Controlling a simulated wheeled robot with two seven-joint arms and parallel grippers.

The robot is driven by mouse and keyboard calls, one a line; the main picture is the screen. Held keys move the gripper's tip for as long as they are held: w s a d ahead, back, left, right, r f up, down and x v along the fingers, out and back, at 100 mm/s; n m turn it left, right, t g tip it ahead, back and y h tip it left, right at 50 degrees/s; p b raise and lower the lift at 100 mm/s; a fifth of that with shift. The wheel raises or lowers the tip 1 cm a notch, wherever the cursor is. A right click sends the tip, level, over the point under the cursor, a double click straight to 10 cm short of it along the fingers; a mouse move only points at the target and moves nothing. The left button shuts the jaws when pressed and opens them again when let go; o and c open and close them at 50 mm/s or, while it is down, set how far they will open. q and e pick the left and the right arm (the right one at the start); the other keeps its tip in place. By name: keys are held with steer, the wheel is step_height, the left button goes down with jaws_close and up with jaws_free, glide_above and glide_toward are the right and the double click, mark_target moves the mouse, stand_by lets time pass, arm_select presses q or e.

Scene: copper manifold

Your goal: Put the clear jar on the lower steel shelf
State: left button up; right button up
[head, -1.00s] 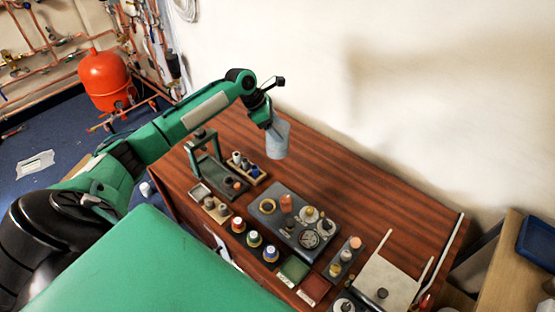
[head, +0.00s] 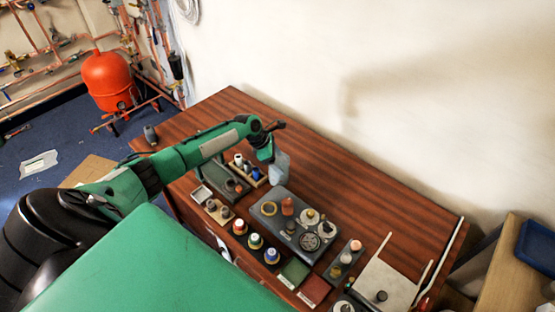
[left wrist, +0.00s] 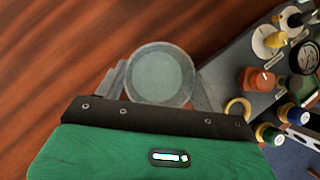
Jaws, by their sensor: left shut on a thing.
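The clear jar (head: 280,170) is pale and see-through. My left gripper (head: 268,152) is shut on it, over the wooden table just behind the dark tool tray. In the left wrist view the jar's round shape (left wrist: 162,72) shows from above, between the two grey fingers of the left gripper (left wrist: 160,88). I cannot tell whether the jar touches the table. I cannot make out a lower steel shelf in either view. My right gripper is not in view.
The wooden table (head: 345,185) is clear behind and right of the jar. A dark tray (head: 275,222) with round parts lies in front. A small rack with bottles (head: 246,168) stands just left. Coloured-cap spools (head: 255,241) line the front. A wall (head: 400,90) bounds the back.

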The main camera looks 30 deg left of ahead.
arm_select(q)
steer(key=o, duration=1.7)
steer(key=shift+a+r, duration=0.1)
